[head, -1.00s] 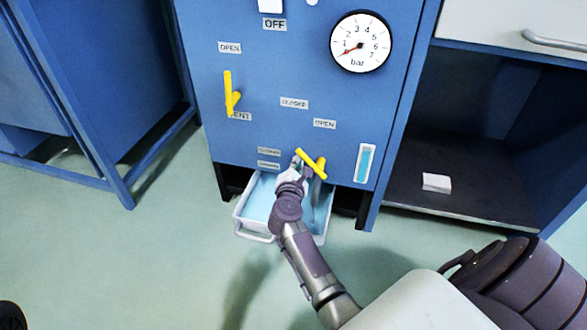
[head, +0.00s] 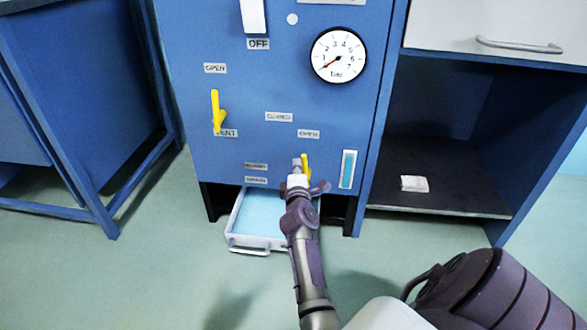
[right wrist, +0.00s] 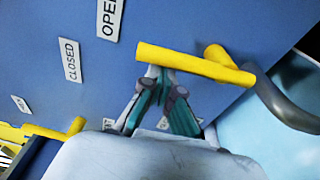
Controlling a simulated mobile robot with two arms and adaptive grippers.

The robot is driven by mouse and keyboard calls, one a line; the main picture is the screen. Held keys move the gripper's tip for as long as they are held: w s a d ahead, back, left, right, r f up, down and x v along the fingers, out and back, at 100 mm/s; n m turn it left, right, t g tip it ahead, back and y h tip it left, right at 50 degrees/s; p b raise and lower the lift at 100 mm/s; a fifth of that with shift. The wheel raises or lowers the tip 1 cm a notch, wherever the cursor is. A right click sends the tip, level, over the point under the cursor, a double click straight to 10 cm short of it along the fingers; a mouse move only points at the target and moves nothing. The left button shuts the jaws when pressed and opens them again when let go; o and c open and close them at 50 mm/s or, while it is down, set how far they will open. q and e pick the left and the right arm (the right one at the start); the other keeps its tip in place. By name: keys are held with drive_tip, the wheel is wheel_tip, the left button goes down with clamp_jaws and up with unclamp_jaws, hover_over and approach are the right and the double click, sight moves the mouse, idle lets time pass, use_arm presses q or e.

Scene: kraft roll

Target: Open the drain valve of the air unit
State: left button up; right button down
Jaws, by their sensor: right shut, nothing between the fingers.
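The drain valve's yellow lever (head: 306,165) is low on the front of the blue air unit (head: 270,95). Its free end points up toward the OPEN label (head: 308,134); the CLOSED label (head: 278,117) is up and left of it. In the right wrist view the lever (right wrist: 190,62) crosses in front of my fingertips. My right gripper (head: 297,165) is shut and empty, at the left side of the lever. In the right wrist view its fingertips (right wrist: 160,72) are at or just behind the lever; I cannot tell whether they touch. My left gripper is out of view.
A second yellow lever (head: 216,112), at the vent label, stands upright at left. The gauge (head: 338,55) reads about 1 bar. A pale tray (head: 247,240) with a light blue inside is under the unit. An open dark shelf (head: 450,200) with a small white block (head: 414,184) is at right.

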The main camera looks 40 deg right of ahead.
drive_tip(key=shift+d, duration=0.1)
idle(0.5)
drive_tip(key=shift+r, duration=5)
